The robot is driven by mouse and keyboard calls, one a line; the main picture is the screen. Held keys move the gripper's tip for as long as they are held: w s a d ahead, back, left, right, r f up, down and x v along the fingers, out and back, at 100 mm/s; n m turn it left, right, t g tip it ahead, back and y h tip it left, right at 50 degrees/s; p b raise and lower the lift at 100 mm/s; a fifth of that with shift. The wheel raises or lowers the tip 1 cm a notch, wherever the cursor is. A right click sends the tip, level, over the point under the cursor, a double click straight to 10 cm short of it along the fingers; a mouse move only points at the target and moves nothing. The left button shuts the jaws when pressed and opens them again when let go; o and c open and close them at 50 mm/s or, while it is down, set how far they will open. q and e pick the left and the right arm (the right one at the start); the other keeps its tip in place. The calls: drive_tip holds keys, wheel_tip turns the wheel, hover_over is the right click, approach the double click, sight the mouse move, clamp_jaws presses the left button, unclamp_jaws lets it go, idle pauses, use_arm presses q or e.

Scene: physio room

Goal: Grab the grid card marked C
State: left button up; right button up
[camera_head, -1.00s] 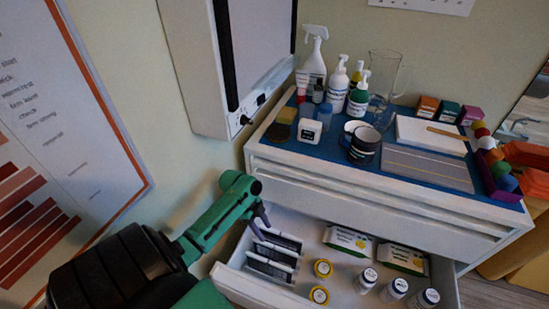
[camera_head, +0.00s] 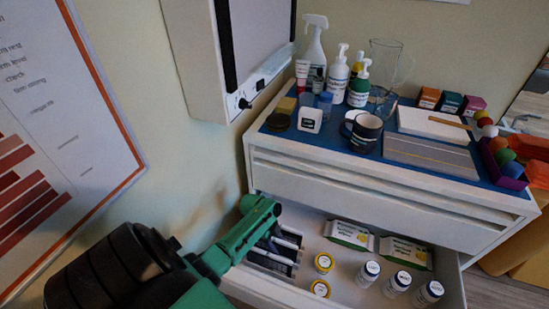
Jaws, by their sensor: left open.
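In the head view, several dark cards with pale strips (camera_head: 270,264) sit in the left part of the open drawer. I take these to be the grid cards, but no letter is readable, so I cannot tell which is C. My left arm comes in from the lower left, and its green wrist covers some of the cards. My left gripper (camera_head: 270,236) points down over the cards, mostly hidden by the wrist. It is open, and whether it touches a card cannot be seen. My right gripper is not in view.
The cabinet's blue top (camera_head: 330,146) above is crowded with bottles, a mug (camera_head: 366,133) and boxes. A wall-mounted light box (camera_head: 254,60) hangs behind.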

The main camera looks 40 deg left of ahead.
use_arm(q)
drive_tip(key=shift+f, duration=0.25)
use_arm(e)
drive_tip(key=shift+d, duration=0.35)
use_arm(q)
clamp_jaws()
